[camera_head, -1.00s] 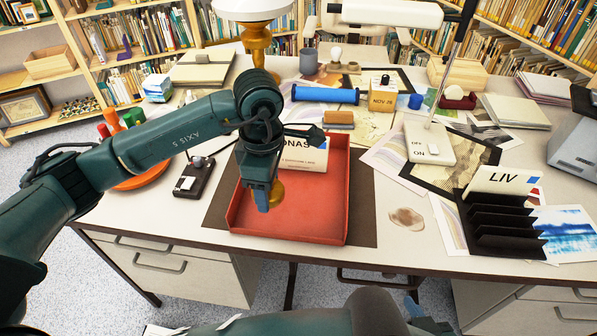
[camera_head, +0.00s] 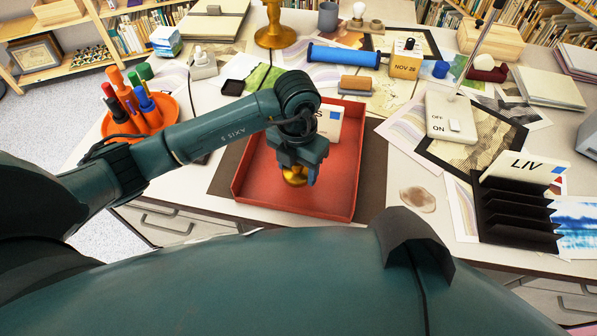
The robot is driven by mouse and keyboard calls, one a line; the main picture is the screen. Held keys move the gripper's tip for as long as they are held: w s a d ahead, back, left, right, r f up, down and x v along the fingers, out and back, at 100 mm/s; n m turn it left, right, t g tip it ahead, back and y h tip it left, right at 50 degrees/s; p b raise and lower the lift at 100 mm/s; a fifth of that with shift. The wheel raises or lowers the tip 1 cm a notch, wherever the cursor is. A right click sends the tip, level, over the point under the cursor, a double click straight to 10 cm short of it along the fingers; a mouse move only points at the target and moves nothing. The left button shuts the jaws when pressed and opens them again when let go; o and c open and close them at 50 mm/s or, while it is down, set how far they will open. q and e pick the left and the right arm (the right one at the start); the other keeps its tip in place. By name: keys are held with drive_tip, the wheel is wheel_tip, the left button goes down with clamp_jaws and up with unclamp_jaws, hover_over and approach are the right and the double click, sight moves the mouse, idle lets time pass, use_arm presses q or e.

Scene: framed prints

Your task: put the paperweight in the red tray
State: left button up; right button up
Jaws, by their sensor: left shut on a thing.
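The paperweight (camera_head: 294,178) is a small brass-coloured piece, partly hidden by my left gripper. My left gripper (camera_head: 296,170) points down and is shut on it, over the inside of the red tray (camera_head: 336,196). I cannot tell whether the paperweight touches the tray floor. The red tray is shallow and open, on a dark mat near the desk's front edge. A white printed card (camera_head: 329,124) stands in its back part, partly hidden by my arm. My right gripper is not in view.
An orange dish (camera_head: 172,106) with pens stands left of the tray. A blue roll (camera_head: 343,56) and a brown roller (camera_head: 356,86) lie behind it. A white switch base (camera_head: 451,117) and a black sorter (camera_head: 512,212) stand to the right.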

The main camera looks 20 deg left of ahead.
sight(297, 175)
use_arm(q)
drive_tip(key=shift+f, duration=2.05)
drive_tip(key=shift+f, duration=0.2)
drive_tip(key=o, duration=1.3)
drive_tip(key=shift+r, duration=0.1)
drive_tip(key=shift+r, duration=0.6)
wheel_tip(297, 175, up, 11)
